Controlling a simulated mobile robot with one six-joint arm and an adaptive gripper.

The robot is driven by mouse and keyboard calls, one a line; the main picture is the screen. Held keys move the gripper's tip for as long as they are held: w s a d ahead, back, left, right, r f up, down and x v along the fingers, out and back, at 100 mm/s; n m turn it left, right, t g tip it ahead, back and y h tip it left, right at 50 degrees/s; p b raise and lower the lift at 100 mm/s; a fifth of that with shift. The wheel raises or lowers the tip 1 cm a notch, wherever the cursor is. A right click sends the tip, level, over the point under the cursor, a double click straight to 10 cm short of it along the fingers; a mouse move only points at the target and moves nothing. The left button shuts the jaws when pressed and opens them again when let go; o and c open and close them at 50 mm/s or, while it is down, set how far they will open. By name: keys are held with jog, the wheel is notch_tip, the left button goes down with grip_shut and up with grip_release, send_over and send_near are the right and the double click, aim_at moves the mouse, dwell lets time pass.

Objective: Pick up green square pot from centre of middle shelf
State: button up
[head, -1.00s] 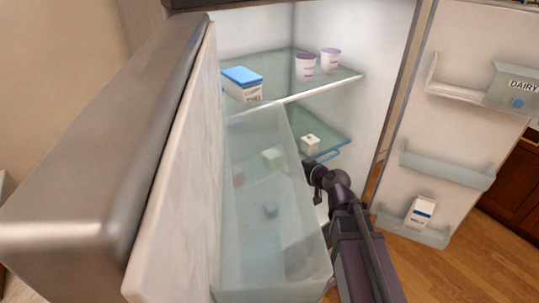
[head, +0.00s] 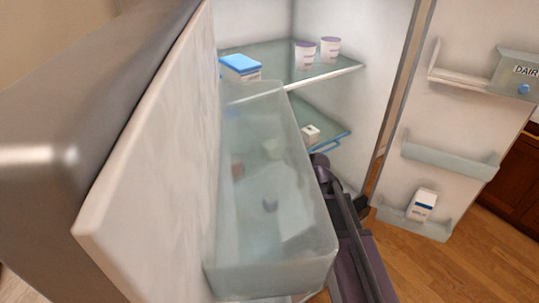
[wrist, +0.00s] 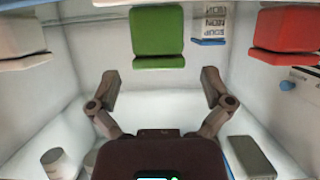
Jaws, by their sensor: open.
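The green square pot (wrist: 158,35) shows at the top centre of the wrist view. It also shows faintly in the head view (head: 272,149), blurred behind a translucent door bin. My gripper (wrist: 160,84) is open and empty in the wrist view. Its two fingers point toward the pot, one on each side of its line, with a visible gap before it. In the head view my gripper is hidden behind the bin and my arm reaches into the fridge.
A red pot (wrist: 286,30) and a white pot (wrist: 22,36) flank the green pot. A white carton (wrist: 210,24) is beside it. The translucent bin (head: 275,265) on the left door stands close to my arm. The upper shelf (head: 320,70) holds a blue-topped box and two cups.

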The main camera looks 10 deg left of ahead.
jog(key=shift+w+a+f, duration=0.2)
jog(key=shift+w+a, duration=0.15)
jog(key=shift+a, duration=0.05)
jog(key=shift+b+x, duration=1.1)
jog(key=shift+x, duration=1.55)
jog(key=shift+d, duration=0.1)
jog(key=c, duration=1.1)
